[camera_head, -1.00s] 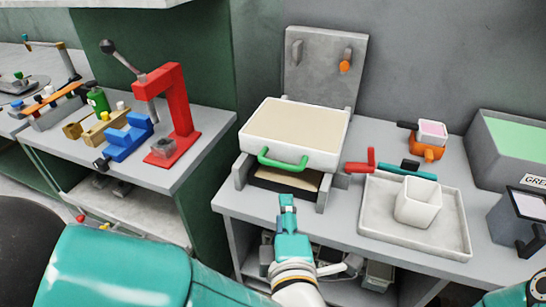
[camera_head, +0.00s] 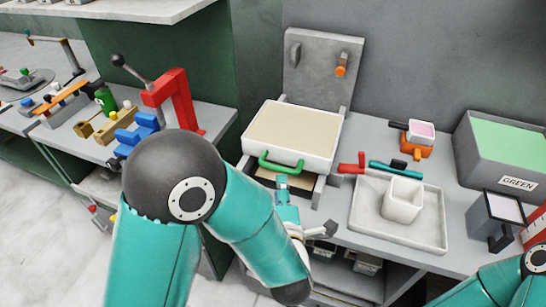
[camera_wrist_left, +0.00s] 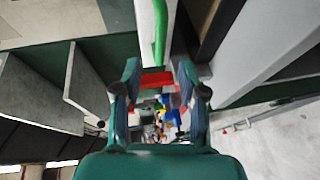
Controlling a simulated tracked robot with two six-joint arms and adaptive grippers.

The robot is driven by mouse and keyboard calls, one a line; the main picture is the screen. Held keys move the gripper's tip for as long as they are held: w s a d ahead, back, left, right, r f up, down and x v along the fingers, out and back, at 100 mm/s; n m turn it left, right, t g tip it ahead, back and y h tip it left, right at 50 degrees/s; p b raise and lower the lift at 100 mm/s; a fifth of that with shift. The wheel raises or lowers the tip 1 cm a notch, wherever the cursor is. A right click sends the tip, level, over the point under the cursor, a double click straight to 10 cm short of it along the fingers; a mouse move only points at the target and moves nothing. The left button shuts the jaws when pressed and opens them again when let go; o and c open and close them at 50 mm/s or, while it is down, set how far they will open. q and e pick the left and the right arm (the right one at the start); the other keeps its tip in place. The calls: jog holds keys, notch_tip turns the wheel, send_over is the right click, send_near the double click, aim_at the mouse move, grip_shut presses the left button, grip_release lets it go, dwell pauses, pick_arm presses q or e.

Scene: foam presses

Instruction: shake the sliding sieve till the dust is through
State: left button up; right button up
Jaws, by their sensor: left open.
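The sliding sieve (camera_head: 293,133) is a white rectangular tray with a flat beige fill, seated on a grey frame. Its green handle (camera_head: 281,166) is on the front side; it also shows as a green bar (camera_wrist_left: 160,28) at the top of the left wrist view. My left gripper (camera_head: 282,181) is just in front of and below the handle. In the wrist view its two fingers (camera_wrist_left: 159,75) stand apart with no object held between them. Whether it touches the handle cannot be told. My right arm shows at the lower right, but its gripper is out of frame.
A light tray (camera_head: 370,230) with a white cup (camera_head: 402,200) stands to the right of the sieve. A teal-handled tool (camera_head: 395,170) and a grey bin (camera_head: 505,150) marked GREEN lie beyond. A red press (camera_head: 172,100) stands on the left bench.

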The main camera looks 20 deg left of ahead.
aim_at(278, 169)
pick_arm(q)
jog(key=p+x, duration=0.2)
jog(key=x, duration=0.7)
jog(key=shift+s+f, duration=0.1)
jog(key=shift+f, duration=0.05)
grip_shut()
